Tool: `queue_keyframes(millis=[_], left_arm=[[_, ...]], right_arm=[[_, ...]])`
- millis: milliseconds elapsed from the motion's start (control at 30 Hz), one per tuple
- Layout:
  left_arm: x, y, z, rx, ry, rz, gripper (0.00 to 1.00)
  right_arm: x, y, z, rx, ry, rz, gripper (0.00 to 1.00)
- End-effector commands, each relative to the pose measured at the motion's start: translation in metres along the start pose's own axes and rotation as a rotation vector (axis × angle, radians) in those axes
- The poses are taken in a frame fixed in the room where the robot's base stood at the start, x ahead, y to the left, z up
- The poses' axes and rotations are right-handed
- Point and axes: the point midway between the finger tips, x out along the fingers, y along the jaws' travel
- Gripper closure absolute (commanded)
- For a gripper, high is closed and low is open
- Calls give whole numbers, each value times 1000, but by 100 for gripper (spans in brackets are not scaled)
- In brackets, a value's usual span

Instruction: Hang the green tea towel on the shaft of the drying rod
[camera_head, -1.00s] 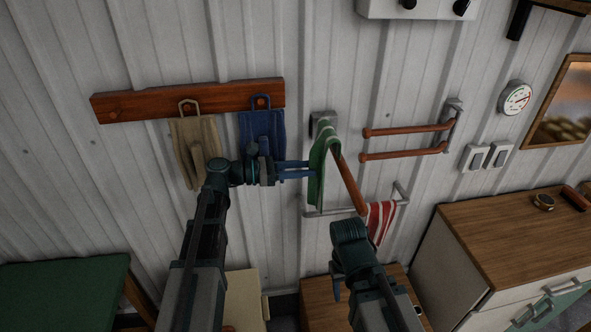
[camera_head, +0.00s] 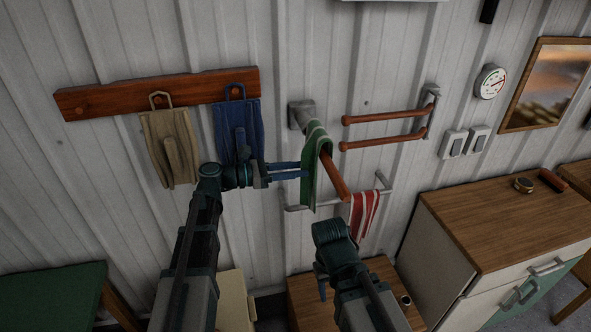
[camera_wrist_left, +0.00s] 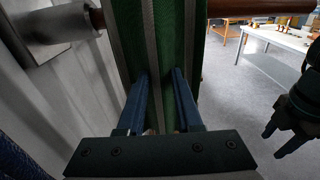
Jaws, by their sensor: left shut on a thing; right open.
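The green tea towel (camera_head: 311,170), with pale stripes, lies over the wooden shaft of the drying rod (camera_head: 334,177) and hangs down, close to the wall bracket (camera_head: 302,115). The shaft's free end points out toward me. My left gripper (camera_head: 304,170) is shut on the towel's hanging part, below the shaft. In the left wrist view the towel (camera_wrist_left: 168,50) runs up between the blue fingers, and the shaft (camera_wrist_left: 250,8) shows on both sides of it. My right gripper (camera_head: 322,284) is open and empty, lower down; its fingers also show in the left wrist view (camera_wrist_left: 280,142).
A red striped towel (camera_head: 362,213) hangs on a metal rail below the rod. A double wooden rail (camera_head: 385,144) is to the right. A cabinet (camera_head: 510,225) stands at right.

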Motion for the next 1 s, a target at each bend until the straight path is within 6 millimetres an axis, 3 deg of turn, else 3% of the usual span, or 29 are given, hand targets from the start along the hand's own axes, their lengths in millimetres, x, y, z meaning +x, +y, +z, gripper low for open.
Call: queue_keyframes(millis=[400,933,967,1000], left_arm=[[2,0,-28,0,-1,0,100],[2,0,-32,0,-1,0,100],[2,0,-32,0,-1,0,60],[2,0,-32,0,-1,0,53]], right_arm=[[28,-3,-2,1,0,0,50],[32,-3,-2,1,0,0,50],[32,-3,-2,1,0,0,50],[32,-3,-2,1,0,0,50]])
